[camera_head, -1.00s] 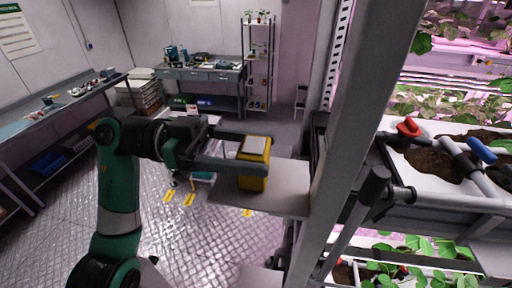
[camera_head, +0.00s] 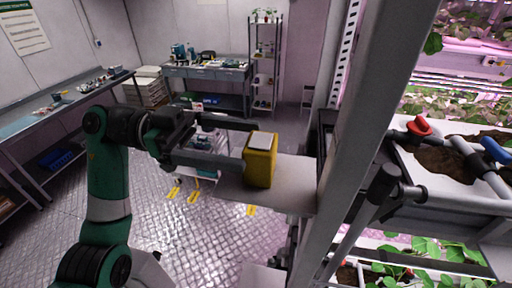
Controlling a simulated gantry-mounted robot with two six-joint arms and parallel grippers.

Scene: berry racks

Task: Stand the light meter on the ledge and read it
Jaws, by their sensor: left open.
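The light meter (camera_head: 259,167) is a yellow box with a pale panel on top. It stands upright on the light grey ledge (camera_head: 294,188), near the ledge's left part. My left gripper (camera_head: 250,143) comes in from the left with its two long dark fingers apart. The near finger's tip is close to the meter's left side, and the far finger's tip is behind its top left. I cannot tell whether either finger touches it. My right gripper is not in view.
A grey upright post (camera_head: 372,110) stands right of the ledge. Beyond it are plant racks with pipes, a red valve handle (camera_head: 419,126) and a blue one (camera_head: 495,150). A bench (camera_head: 205,72) and a shelf stand (camera_head: 264,60) are at the back. The floor left of the ledge is open.

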